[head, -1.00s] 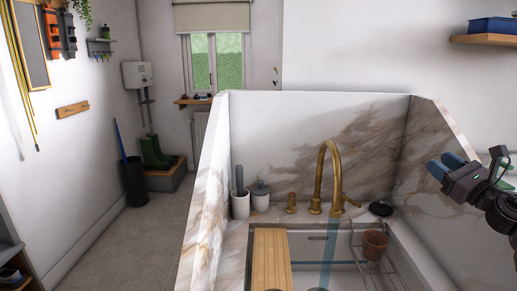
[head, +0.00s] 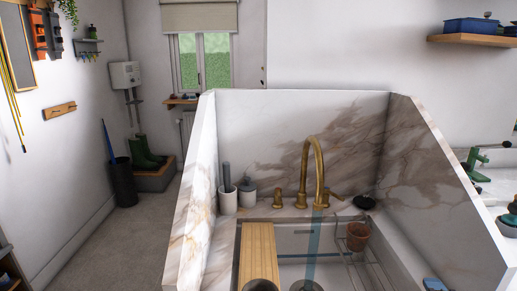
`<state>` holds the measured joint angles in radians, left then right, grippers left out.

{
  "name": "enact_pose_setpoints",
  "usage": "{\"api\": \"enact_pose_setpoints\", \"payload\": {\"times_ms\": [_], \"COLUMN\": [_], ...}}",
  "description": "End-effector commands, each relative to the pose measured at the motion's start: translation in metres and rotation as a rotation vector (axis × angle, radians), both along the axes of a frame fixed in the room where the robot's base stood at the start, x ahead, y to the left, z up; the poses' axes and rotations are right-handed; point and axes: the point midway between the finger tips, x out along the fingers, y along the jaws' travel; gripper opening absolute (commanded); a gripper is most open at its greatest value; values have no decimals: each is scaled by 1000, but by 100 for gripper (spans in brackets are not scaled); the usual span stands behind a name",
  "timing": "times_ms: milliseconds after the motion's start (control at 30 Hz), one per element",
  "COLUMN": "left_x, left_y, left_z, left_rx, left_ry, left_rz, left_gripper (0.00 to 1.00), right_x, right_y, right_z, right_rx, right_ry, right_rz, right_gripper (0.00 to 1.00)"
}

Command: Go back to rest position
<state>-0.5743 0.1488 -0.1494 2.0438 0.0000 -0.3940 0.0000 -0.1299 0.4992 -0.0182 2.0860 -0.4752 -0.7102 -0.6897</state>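Neither of my grippers can be made out in the head view. A small blue thing (head: 435,284) is cut off by the bottom edge at the right; I cannot tell what it is. The brass tap (head: 318,170) stands behind the white sink (head: 300,243), with a bluish stream (head: 313,240) below its spout. A wooden board (head: 259,250) lies across the sink's left side. A terracotta pot (head: 358,236) sits on a wire rack at its right.
Marble walls (head: 300,115) enclose the sink at the back and sides. A green tool (head: 478,162) stands on the right counter, under a wall shelf (head: 470,40). Green boots (head: 146,153) and a dark bin (head: 123,183) stand at left. The floor (head: 130,235) between is clear.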

Motion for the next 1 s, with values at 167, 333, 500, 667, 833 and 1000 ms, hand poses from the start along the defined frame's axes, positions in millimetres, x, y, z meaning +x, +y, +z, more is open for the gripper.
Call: {"api": "enact_pose_setpoints", "payload": {"times_ms": [167,333,500,667,833,1000], "left_x": [-3,-2,-2,-1,-1,0], "left_y": [0,-1,-1,-1,-1,-1], "left_z": [-1,-1,-1,-1,-1,-1], "left_rx": [-1,-3,-3,-3,-3,-3], "left_ry": [5,4,4,2,1,1], "left_rz": [2,3,3,2,2,2], "left_gripper": [43,43,43,43,43,43], "right_x": [-87,-156,-202,-234,-262,-273], "right_y": [34,69,95,115,133,143], "right_z": [-62,-91,-101,-104,-103,-105], "right_rx": [476,799,982,1102,1199,1253], "right_ry": [172,311,405,474,537,557], "right_rz": [-254,-485,-647,-768,-880,-927], "right_gripper": [41,41,41,41,41,41]}}
